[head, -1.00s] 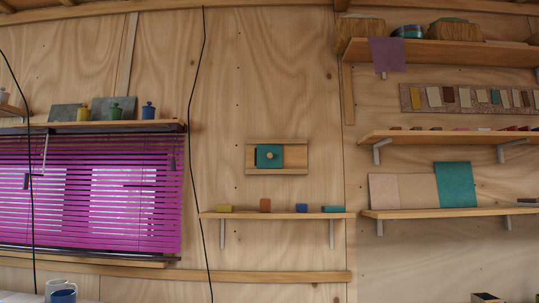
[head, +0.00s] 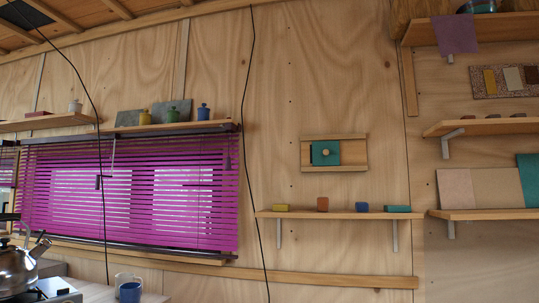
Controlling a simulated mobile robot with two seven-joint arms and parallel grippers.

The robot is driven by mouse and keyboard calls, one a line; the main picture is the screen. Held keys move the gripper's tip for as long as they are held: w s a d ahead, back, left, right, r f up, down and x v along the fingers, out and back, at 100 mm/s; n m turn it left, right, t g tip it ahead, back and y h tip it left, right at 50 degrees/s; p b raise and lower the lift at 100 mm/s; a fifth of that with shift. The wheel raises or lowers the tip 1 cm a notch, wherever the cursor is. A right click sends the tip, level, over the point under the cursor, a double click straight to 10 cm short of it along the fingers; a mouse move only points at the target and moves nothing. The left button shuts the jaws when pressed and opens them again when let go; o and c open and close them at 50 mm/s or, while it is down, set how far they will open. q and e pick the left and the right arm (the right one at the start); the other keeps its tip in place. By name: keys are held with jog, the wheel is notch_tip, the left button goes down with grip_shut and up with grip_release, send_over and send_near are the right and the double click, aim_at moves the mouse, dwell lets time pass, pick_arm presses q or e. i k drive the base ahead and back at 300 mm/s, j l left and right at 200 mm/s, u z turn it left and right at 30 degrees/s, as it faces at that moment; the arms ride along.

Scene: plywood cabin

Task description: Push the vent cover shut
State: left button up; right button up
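The vent cover (head: 331,158) looks like a teal square plate with a round tan knob (head: 325,152) in its middle. It sits between the upper and lower wooden rails of a frame (head: 354,154) on the plywood wall, right of the window. The plate lies left of the frame's middle, with plain wood to its right. A thin dark strip shows at its left edge; I cannot tell whether it is an opening. Neither of my grippers is in view.
Below the vent, a narrow shelf (head: 340,214) holds several small coloured blocks. A magenta blind (head: 130,195) covers the window. Black cords hang down the wall. The wall around the vent is clear.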

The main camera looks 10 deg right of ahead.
aim_at(325, 153)
jog(key=i+l+u, duration=0.35)
jog(key=l, duration=0.25)
jog(key=i+l+u, duration=0.4)
jog(key=l, duration=0.3)
jog(key=i+l+u, duration=0.2)
jog(key=l, duration=0.15)
